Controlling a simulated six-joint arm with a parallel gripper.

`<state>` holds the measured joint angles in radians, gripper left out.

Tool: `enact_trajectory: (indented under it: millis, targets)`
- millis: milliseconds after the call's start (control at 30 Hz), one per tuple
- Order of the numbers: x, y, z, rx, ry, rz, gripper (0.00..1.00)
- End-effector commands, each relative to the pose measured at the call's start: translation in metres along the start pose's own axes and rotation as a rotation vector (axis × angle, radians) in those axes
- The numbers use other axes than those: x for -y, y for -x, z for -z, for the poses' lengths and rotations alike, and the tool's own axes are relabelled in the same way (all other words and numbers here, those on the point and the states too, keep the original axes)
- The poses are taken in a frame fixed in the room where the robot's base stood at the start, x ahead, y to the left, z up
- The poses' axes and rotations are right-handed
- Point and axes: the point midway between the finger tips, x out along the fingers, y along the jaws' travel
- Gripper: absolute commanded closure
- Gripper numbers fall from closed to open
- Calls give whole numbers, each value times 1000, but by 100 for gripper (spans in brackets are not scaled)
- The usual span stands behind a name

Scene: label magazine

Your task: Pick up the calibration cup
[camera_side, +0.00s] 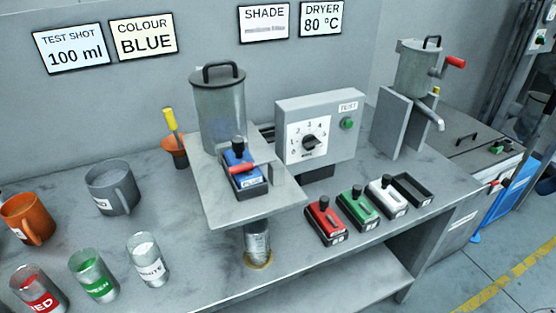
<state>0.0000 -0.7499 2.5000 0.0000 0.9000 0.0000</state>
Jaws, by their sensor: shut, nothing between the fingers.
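A small clear or metallic cup (257,240) stands upright under the raised grey platform (224,203), on a yellowish ring (258,261) on the bench. Its upper edge is partly hidden by the platform, and I see no readable label on it, so I cannot tell if it is the calibration cup. A grey mug (113,186) with a partly readable label and an orange mug (28,217) stand upright on the left of the bench. My gripper is not in this view.
Labelled jars, red (39,290), green (94,275) and white (145,259), stand front left. A lidded hopper (219,105) and blue block (242,174) sit above the platform. A dial box (320,132) stands behind red (326,220), green (358,207) and white (386,196) blocks.

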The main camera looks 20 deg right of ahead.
Motion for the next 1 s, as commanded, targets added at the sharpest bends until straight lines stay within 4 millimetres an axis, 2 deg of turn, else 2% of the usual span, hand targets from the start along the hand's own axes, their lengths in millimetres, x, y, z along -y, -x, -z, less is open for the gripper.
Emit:
enact_trajectory:
  millis: [300, 600, 700, 1000]
  targets:
    - [0, 0, 0, 0, 0, 0, 100]
    - [0, 0, 0, 0, 0, 0, 41]
    - [0, 0, 0, 0, 0, 0, 24]
    - [0, 0, 0, 0, 3, 1, 24]
